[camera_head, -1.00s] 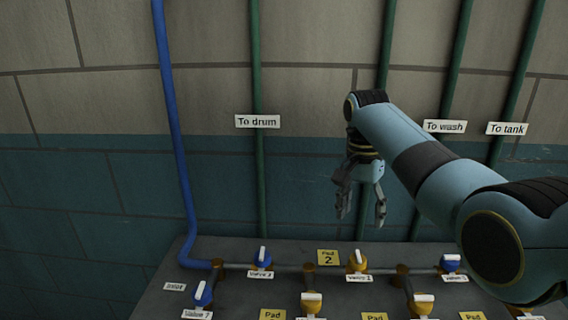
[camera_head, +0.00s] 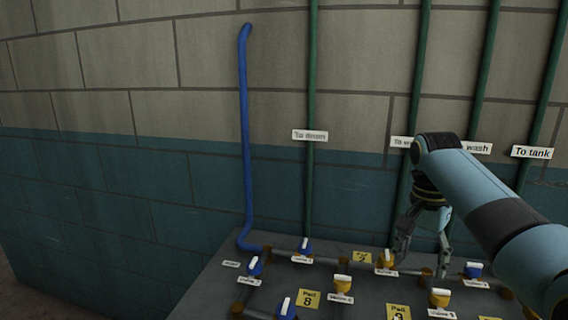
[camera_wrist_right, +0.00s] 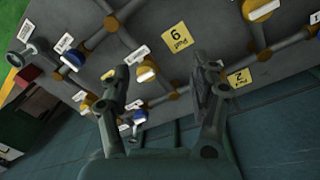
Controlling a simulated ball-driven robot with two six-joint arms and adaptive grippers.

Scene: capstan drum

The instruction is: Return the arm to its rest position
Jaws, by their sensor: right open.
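My right arm comes in from the right in the head view. Its gripper (camera_head: 424,236) points down above the back of the grey valve panel (camera_head: 215,290), and its fingers are apart with nothing between them. In the right wrist view the open fingers (camera_wrist_right: 160,80) frame part of the panel, with a yellow pad label (camera_wrist_right: 180,36) beyond them. In the head view the fingertips overlap the area by a yellow valve (camera_head: 385,258); contact cannot be told. My left gripper is not in view.
Several blue and yellow valves with white handles, such as one blue valve (camera_head: 305,246), stand on the panel. A blue pipe (camera_head: 247,130) and green pipes (camera_head: 312,80) run up the wall behind. Wall space left of the blue pipe is clear.

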